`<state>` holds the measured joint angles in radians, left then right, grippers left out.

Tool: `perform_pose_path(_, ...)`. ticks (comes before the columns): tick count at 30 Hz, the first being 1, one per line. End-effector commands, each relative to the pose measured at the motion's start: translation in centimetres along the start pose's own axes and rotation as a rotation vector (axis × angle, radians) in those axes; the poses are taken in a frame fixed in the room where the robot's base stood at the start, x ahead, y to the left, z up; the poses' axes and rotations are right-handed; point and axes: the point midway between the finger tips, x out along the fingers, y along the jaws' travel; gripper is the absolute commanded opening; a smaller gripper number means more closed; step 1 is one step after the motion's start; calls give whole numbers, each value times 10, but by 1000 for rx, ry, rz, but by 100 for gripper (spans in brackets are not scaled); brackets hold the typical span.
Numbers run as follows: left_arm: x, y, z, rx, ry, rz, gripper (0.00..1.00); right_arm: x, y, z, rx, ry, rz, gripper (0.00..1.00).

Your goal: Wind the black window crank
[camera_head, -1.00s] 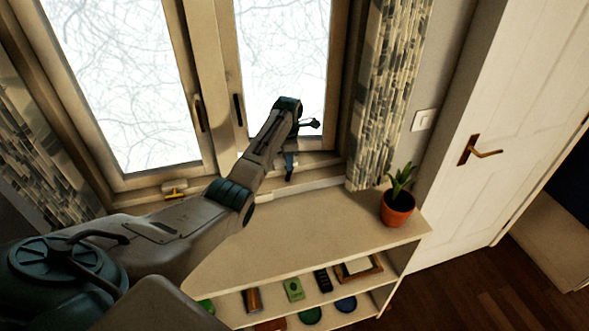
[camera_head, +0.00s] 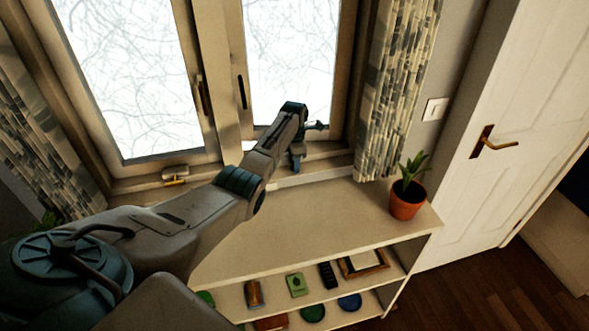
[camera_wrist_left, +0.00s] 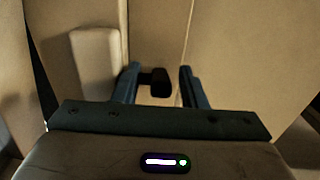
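My left gripper (camera_head: 309,143) is at the lower frame of the right-hand window in the head view, with its two fingers apart. In the left wrist view the gripper (camera_wrist_left: 160,76) is open, and a dark knob, which looks like the black window crank (camera_wrist_left: 160,83), sits between the fingers. The knob is closer to the left finger, with a gap on the right; I cannot tell if the left finger touches it. In the head view the crank is hidden behind my arm and gripper. My right gripper is not in view.
A yellow crank (camera_head: 175,177) is on the left window's sill. A shelf unit (camera_head: 290,225) stands below the window, its top clear except for a potted plant (camera_head: 407,198) at the right end. A patterned curtain (camera_head: 395,90) hangs right of the gripper.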

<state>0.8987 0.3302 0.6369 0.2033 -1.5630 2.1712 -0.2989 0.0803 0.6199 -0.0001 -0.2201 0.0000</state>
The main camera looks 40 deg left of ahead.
Motion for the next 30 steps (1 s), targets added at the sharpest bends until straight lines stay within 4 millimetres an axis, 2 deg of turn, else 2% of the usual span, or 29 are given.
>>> perform_pose_path(3,6,0,0,0,0,0,38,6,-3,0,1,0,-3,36)
perform_pose_path(13,6,0,0,0,0,0,38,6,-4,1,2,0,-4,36)
perform_pose_path(19,6,0,0,0,0,0,0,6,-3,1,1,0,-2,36)
perform_pose_path(30,7,0,1,0,42,1,0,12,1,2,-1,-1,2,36)
